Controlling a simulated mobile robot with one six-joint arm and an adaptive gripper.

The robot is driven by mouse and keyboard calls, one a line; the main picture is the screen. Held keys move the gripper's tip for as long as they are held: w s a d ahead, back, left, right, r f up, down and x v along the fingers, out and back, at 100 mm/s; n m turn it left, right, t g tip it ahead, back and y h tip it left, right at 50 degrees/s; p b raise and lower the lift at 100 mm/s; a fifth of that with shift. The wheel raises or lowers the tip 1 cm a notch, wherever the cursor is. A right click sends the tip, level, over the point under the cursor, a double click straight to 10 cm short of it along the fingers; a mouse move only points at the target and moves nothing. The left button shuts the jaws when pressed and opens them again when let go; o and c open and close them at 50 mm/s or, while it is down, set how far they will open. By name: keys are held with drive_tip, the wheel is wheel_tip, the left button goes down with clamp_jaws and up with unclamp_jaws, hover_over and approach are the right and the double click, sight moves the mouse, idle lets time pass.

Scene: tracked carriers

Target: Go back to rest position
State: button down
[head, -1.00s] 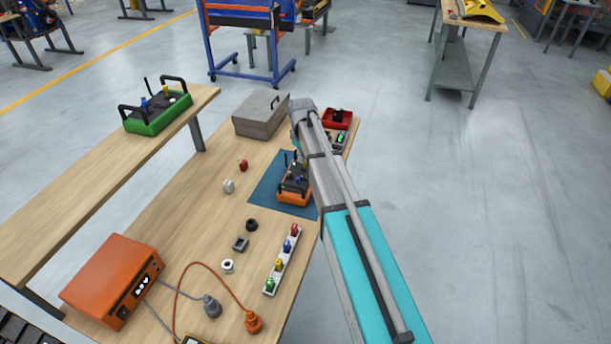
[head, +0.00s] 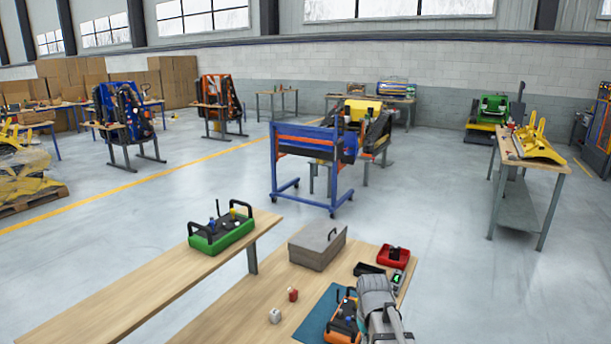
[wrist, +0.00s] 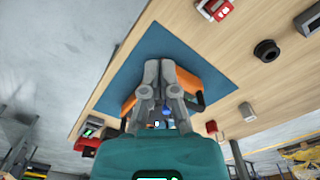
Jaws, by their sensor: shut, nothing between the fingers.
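My gripper (wrist: 160,82) is in the wrist view with its two grey fingers together and nothing between them. It points toward the blue mat (wrist: 150,50) on the wooden table. The orange carrier (wrist: 129,104) is partly hidden behind the fingers in that view. In the head view my grey arm end (head: 375,300) shows at the bottom right, over the table. The orange carrier (head: 343,325) sits on the blue mat (head: 312,318) just left of it. The fingers are hidden in the head view.
A green carrier (head: 222,238) stands on the left bench. A grey box (head: 316,247), a red tray (head: 393,257) and small red and white blocks (head: 275,315) are on the table. A blue wheeled frame (head: 315,150) stands beyond. Open floor lies to the right.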

drive_tip(key=s+m, duration=0.2)
drive_tip(key=s, duration=0.7)
